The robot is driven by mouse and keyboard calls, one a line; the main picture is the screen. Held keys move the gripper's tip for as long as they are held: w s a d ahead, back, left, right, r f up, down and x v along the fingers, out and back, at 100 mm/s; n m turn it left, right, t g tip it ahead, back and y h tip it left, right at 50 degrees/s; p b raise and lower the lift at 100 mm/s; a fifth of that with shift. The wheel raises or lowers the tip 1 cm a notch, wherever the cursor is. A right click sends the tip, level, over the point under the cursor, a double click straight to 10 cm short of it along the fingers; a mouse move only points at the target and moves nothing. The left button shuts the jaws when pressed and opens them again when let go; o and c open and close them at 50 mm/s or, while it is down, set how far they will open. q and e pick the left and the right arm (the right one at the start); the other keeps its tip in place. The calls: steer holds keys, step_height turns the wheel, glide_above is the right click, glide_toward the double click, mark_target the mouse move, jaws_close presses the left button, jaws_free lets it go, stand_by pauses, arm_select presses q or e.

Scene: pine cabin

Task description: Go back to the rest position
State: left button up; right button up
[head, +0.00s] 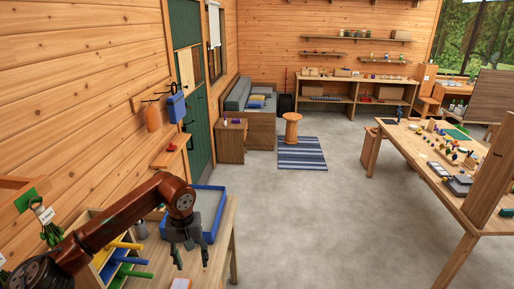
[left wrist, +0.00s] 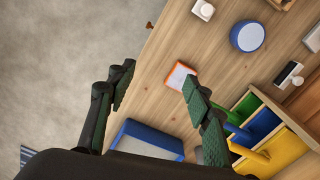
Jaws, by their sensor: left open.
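My left gripper (head: 190,257) hangs over the near-left wooden table, fingers pointing down and spread apart, with nothing between them. My reddish-brown left arm reaches in from the lower left. In the left wrist view the open fingers (left wrist: 158,92) also show empty, one over the floor side of the table edge and one over the tabletop. A small white block with an orange rim (left wrist: 180,75) lies on the table near the right-hand finger, apart from it as far as I can tell. My right gripper is not in view.
A blue-rimmed tray (head: 219,197) stands behind the gripper. A rack with green, blue and yellow compartments (left wrist: 262,135) and a round blue-and-white item (left wrist: 248,36) are on the table. The grey floor (head: 310,220) is clear. A cluttered table (head: 405,160) stands at right.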

arm_select(q)
steer(key=shift+w+a+r+m, duration=0.2)
steer(key=shift+w+r+m, duration=0.15)
steer(key=shift+r, duration=0.25)
steer(key=shift+w+a+r+m, duration=0.15)
steer(key=shift+w+r+m, duration=0.15)
steer(key=shift+r, duration=0.3)
steer(key=shift+d, duration=0.1)
